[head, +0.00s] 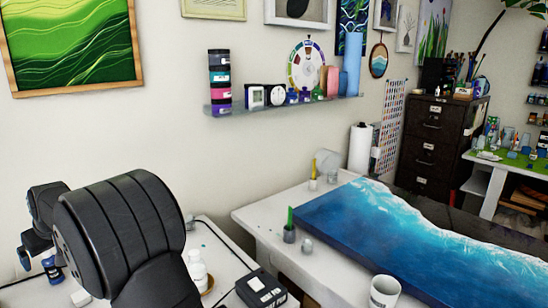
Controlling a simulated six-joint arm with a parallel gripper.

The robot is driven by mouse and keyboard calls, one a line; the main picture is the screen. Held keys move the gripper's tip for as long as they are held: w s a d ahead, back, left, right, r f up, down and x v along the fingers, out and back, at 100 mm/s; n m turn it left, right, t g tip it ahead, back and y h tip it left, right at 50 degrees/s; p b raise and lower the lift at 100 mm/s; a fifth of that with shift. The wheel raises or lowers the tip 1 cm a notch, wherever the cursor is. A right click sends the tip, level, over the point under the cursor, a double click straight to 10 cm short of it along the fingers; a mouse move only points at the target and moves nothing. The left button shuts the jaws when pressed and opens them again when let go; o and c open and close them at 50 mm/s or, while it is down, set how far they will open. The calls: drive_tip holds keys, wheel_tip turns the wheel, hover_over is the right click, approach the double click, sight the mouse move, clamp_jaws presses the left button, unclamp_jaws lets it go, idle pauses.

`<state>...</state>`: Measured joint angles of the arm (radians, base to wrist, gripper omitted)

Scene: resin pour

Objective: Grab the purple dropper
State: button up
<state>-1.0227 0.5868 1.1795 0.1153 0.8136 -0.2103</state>
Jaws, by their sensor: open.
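My gripper (36,257) is at the far left, small and partly behind my own black arm. It points down, and its jaws look open. Small blue-capped bottles (53,271) stand just below and beside it on the white table; I cannot tell whether it touches them. I cannot make out a clearly purple dropper; it may be hidden behind my arm or too small to tell.
A white bottle (197,271) and a black-and-white device (261,289) stand right of my arm. A second white table holds a blue resin panel (400,235), a white cup (384,292) and a green-tipped pot (289,230). A wall shelf (230,109) hangs above.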

drive_tip(key=shift+c, duration=0.4)
drive_tip(key=c, duration=1)
drive_tip(key=shift+c, duration=0.2)
drive_tip(key=w+d+m+h, duration=0.1)
drive_tip(key=w+d, duration=0.1)
drive_tip(key=w, duration=0.8)
drive_tip(key=w+d+m+h, duration=0.1)
drive_tip(key=w+d, duration=0.1)
drive_tip(key=w, duration=0.8)
drive_tip(key=shift+d+x, duration=0.15)
drive_tip(key=shift+x, duration=4.05)
drive_tip(key=shift+d+x, duration=0.2)
drive_tip(key=shift+x, duration=4)
